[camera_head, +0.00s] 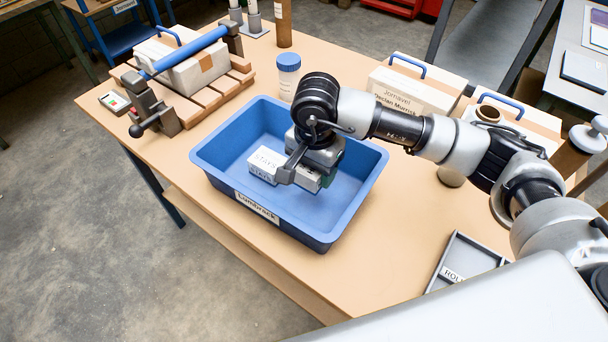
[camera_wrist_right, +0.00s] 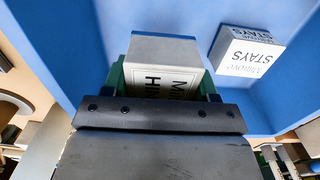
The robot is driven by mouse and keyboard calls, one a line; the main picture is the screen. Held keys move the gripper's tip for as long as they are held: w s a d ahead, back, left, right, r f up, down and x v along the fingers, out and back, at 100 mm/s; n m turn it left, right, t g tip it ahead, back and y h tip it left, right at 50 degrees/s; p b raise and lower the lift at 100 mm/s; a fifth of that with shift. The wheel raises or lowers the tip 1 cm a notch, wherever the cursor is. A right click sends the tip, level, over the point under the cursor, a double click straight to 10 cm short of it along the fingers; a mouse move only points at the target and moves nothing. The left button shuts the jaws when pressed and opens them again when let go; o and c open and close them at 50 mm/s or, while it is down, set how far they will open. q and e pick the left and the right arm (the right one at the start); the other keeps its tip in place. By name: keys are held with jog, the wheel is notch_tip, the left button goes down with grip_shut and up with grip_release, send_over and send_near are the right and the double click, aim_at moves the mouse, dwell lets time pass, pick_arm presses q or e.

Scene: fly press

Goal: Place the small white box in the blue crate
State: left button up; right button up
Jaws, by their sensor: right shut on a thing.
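The blue crate (camera_head: 215,175) stands on the wooden table, with a label on its front wall; its blue inside also shows in the wrist view (camera_wrist_right: 190,22). My right gripper (camera_head: 307,176) is down inside the crate's opening, shut on a small white box (camera_wrist_right: 165,75) with a printed label that is partly cut off by the gripper. In the head view only a bit of this held box (camera_head: 309,184) shows. I cannot tell if it touches the crate's floor. Another white box marked STAYS (camera_head: 264,163) lies in the crate, left of the gripper; it shows at right in the wrist view (camera_wrist_right: 247,52).
A bookbinder-like press (camera_head: 160,105) with a blue bar stands back left. A blue-lidded jar (camera_head: 288,75) is behind the crate. Cartons with blue handles (camera_head: 412,90) stand at the back right. A grey tray (camera_head: 465,262) lies right. Table left of the crate's front is bare.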

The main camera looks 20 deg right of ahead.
aim_at(313, 197)
notch_tip(313, 197, down, 3)
jog(key=shift+s+r, duration=0.1)
jog(key=shift+r, duration=0.1)
notch_tip(313, 197, down, 4)
jog(key=shift+f+p, duration=0.15)
jog(key=shift+p, duration=0.45)
jog(key=shift+f, duration=0.1)
jog(key=shift+f+b, duration=0.1)
jog(key=shift+b, duration=0.2)
jog(key=o, duration=1.1)
